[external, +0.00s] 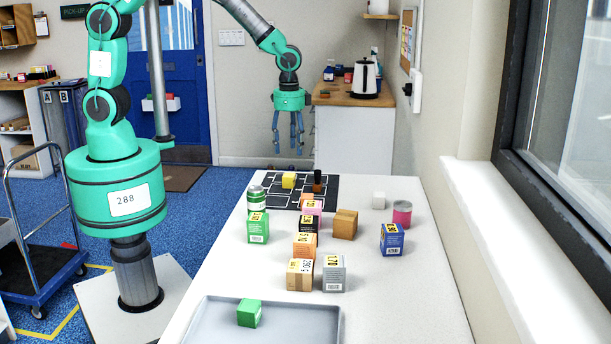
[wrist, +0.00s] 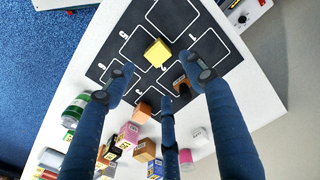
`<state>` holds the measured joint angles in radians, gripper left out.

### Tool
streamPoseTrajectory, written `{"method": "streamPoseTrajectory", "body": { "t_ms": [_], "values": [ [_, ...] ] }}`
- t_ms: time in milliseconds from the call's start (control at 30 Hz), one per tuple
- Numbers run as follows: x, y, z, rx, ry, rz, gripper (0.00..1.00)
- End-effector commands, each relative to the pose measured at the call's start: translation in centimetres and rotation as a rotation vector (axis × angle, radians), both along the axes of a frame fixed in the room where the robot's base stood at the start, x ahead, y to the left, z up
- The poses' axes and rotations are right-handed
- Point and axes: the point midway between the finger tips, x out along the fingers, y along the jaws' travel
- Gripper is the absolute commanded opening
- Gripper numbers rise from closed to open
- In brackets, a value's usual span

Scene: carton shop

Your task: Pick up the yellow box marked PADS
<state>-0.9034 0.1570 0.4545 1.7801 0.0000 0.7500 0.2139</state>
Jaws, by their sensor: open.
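A small yellow box (external: 289,180) sits on the black marked mat (external: 332,190) at the far end of the white table. In the wrist view the yellow box (wrist: 158,53) lies ahead of and between my spread fingers; no PADS lettering is readable on it. My gripper (external: 288,150) hangs fingers down above the far end of the table, apart from the box. In the wrist view my gripper (wrist: 161,78) is open with nothing between its fingers. A small dark and brown item (external: 317,182) stands on the mat to the right of the box.
Several cartons, including a pink box (external: 312,208) and a brown box (external: 345,224), crowd the table's middle. A green can (external: 256,198) stands left of the mat, a pink can (external: 402,213) at right. A grey tray (external: 315,322) holds a green box (external: 248,313) in front.

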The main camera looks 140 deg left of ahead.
Motion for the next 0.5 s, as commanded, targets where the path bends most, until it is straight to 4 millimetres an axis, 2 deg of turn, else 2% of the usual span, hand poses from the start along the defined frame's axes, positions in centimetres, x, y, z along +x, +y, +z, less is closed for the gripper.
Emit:
{"method": "streamPoseTrajectory", "body": {
  "t_ms": [33, 233, 500],
  "values": [
    [0.0, -0.1, -1.0, -0.003, 0.002, 0.0, 0.55],
    [0.0, -0.1, -4.0, -0.003, 0.002, 0.0, 0.55],
    [0.0, 0.0, -5.8, 0.0, 0.0, 0.0, 0.55]
  ]
}}
